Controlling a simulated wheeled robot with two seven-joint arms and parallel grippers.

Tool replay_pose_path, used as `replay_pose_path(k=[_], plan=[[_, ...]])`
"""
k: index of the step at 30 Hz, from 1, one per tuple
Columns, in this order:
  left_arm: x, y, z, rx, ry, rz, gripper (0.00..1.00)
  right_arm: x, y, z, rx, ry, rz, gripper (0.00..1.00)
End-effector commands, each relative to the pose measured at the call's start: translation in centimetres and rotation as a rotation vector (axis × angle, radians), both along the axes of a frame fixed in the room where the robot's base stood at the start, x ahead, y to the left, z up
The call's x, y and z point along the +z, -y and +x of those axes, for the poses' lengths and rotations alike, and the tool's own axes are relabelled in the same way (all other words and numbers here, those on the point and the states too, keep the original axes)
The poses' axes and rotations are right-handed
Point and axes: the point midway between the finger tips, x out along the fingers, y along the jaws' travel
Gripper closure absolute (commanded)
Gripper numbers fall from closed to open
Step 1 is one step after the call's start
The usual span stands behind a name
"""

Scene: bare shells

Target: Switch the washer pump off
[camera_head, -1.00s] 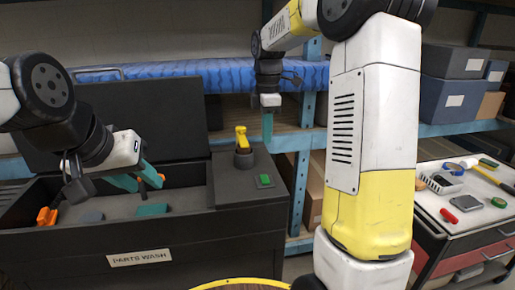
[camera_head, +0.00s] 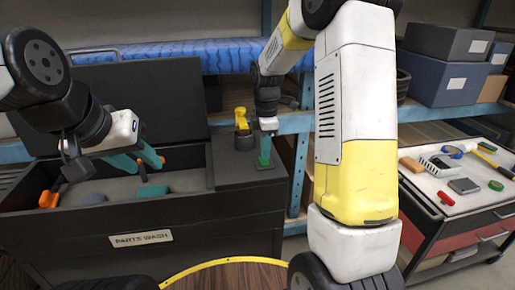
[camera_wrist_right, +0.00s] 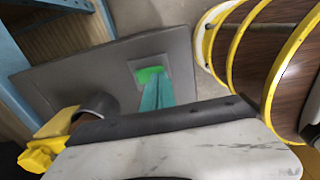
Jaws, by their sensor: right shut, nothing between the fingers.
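The parts washer (camera_head: 140,238) is a black tub with its lid up and a "PARTS WASH" label. A green switch (camera_head: 263,164) sits on the small panel at its right end; it also shows in the wrist view (camera_wrist_right: 150,74), bright green on a grey plate. My right gripper (camera_head: 265,158) is shut and empty, its teal fingertips down at the switch. In the wrist view the fingers (camera_wrist_right: 156,92) cover part of the switch; I cannot tell whether they touch it. My left gripper (camera_head: 140,162) is open above the tub.
A yellow-topped spout (camera_head: 241,118) stands just left of the switch. Orange and teal items (camera_head: 152,191) lie in the tub. A blue shelf stands behind, and a tool cart (camera_head: 468,205) with several small tools is at the right. A yellow-rimmed round wooden top (camera_head: 225,275) is in front.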

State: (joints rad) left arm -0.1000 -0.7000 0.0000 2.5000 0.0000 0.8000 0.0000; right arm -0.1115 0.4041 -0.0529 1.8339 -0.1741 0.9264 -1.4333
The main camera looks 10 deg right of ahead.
Motion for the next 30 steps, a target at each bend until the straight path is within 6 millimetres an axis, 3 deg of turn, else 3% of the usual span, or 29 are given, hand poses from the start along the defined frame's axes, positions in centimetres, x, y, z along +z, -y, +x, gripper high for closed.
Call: replay_pose_path(k=[6, 30], plan=[[0.0, 0.0, 0.0, 0.0, 0.0, 0.0, 0.64, -1.6, 0.0, 0.0, 0.0, -0.001, 0.0, 1.0], [0.0, 0.0, 0.0, 0.0, 0.0, 0.0, 0.64, -2.1, 0.0, 0.1, 0.0, -0.003, 0.0, 1.0]])
